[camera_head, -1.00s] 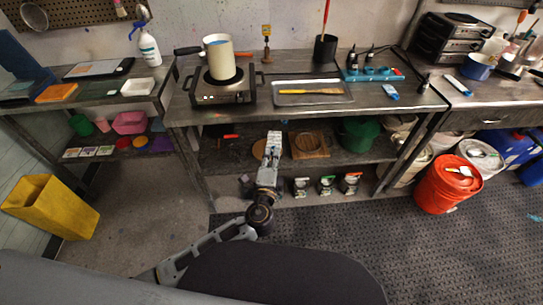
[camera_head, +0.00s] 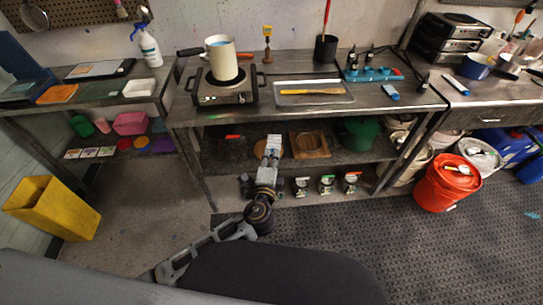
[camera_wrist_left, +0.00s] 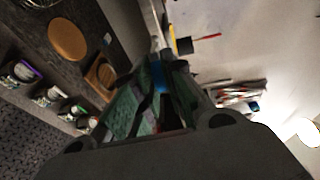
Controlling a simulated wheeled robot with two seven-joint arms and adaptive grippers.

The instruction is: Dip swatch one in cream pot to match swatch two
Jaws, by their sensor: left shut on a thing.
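The cream pot (camera_head: 221,62) stands on a hot plate on the middle table, with blue liquid showing in its mouth. My left gripper (camera_head: 272,143) is in front of the middle table, lower than the tabletop and below the pot in the picture. In the left wrist view my left gripper (camera_wrist_left: 160,85) is shut on a small blue thing (camera_wrist_left: 160,74), mostly hidden by the dark fingers. I cannot tell whether this is swatch one. I cannot make out swatch two for sure. My right gripper is not in view.
A blue rack (camera_head: 372,75) stands further right. The table's front edge and lower shelf (camera_head: 235,152) are close to my left arm. A red bucket (camera_head: 447,185) stands at the right.

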